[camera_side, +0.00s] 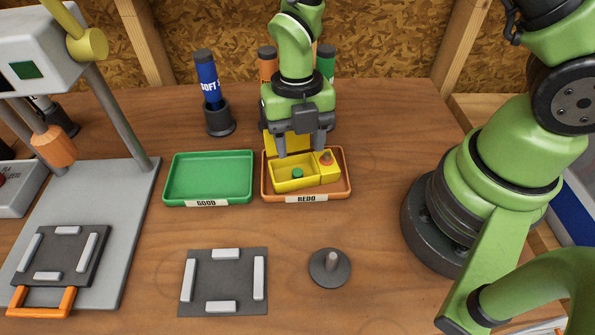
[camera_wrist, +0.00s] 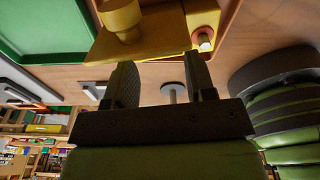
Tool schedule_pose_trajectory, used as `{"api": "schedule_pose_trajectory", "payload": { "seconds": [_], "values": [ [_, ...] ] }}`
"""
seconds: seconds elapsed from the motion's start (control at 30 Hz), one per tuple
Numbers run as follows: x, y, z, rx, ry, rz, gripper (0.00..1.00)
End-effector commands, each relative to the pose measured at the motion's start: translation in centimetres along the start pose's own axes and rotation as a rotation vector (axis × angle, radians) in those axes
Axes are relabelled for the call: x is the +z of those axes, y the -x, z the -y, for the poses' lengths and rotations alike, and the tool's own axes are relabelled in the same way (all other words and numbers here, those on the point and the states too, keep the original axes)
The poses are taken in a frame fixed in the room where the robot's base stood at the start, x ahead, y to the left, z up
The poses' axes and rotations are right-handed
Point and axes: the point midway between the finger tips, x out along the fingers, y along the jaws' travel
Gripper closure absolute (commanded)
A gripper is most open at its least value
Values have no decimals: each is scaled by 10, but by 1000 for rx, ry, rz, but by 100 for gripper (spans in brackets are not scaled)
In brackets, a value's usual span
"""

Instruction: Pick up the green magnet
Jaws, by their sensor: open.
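A small green disc, which looks like the green magnet (camera_side: 297,173), sits inside the larger compartment of a yellow box (camera_side: 292,187). The box rests in the orange REDO tray (camera_side: 348,191). My gripper (camera_side: 300,149) is open and empty, pointing down over the back part of the box, with its two fingers apart. In the side view the disc shows below and just in front of the fingers. In the wrist view my gripper (camera_wrist: 161,70) has nothing between its fingers. The yellow box (camera_wrist: 160,45) fills the top there, and I cannot make out the green disc.
A small red-topped peg (camera_side: 326,158) stands in the box's right compartment. The empty green GOOD tray (camera_side: 210,177) is to the left. Bottles in holders, including a blue one (camera_side: 207,82), stand behind. A dark fixture plate (camera_side: 224,281) and round post (camera_side: 330,267) are in front.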

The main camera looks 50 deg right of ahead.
Motion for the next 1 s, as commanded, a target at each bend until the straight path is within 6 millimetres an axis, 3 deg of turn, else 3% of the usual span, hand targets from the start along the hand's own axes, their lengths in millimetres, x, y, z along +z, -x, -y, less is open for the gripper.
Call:
{"api": "schedule_pose_trajectory", "payload": {
  "seconds": [0.4,0.7,0.73,0.93,1.0],
  "values": [
    [-1,-50,-4,-3,0,-2,50],
    [0,-56,-5,-1,0,2,50],
    [0,-56,-5,-1,1,2,52],
    [0,-56,-4,-2,0,2,98],
    [0,-56,-4,-2,-1,0,100]
  ]
}}
